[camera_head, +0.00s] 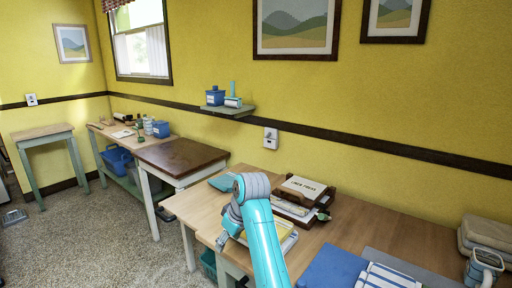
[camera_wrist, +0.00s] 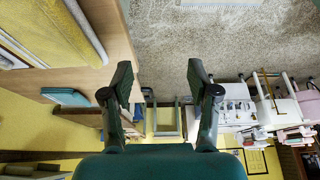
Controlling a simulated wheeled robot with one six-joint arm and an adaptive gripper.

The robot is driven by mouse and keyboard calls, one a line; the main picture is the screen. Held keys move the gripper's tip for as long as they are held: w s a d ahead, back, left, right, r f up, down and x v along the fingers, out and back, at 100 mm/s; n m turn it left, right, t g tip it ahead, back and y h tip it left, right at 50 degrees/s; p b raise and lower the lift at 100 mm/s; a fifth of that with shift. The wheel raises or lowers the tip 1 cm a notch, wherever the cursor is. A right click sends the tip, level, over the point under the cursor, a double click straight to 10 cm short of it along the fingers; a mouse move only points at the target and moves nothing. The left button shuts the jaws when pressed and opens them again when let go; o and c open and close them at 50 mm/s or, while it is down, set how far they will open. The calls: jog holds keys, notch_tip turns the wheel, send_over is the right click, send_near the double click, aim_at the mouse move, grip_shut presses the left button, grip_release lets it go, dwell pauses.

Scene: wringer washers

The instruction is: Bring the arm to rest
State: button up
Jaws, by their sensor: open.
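My gripper (camera_wrist: 160,78) is open in the wrist view, its two dark fingers wide apart with nothing between them. Bare floor and distant furniture show beyond the gap. In the head view my turquoise arm (camera_head: 262,240) rises from the bottom edge and bends at a grey joint in front of the wooden table (camera_head: 345,235).
A wooden tray with papers (camera_head: 302,192) and a teal book (camera_head: 223,182) lie on the table near my arm. A blue folder (camera_head: 332,268) lies at the front right. A dark-topped table (camera_head: 182,155) stands farther left. Speckled floor (camera_head: 90,245) is open at left.

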jog(key=s+d+f+m+t, duration=0.1)
jog(key=s+d+f, duration=0.15)
jog(key=f, duration=0.45)
jog(key=s+d+f+m+t, duration=0.1)
jog(key=s+d+f, duration=0.15)
jog(key=f, duration=0.45)
jog(key=s+d+f+m+t, duration=0.1)
jog(key=s+d+f, duration=0.15)
jog(key=f, duration=0.55)
jog(key=s+d+f+m+t+h, duration=0.1)
jog(key=s+d+f+m+t, duration=0.1)
jog(key=s+d+f, duration=0.5)
jog(key=s+d+f+m+t, duration=0.1)
jog(key=s+d+f, duration=0.25)
jog(key=s, duration=0.65)
jog(key=s+d+r+m+t+h, duration=0.1)
jog(key=s+d+r+t, duration=0.15)
jog(key=s, duration=0.75)
jog(key=s+d+r+m+t+h, duration=0.15)
jog(key=s+d, duration=0.25)
jog(key=s, duration=0.7)
jog(key=s+d+r+m+t, duration=0.2)
jog(key=s+r, duration=1.2)
jog(key=r, duration=0.2)
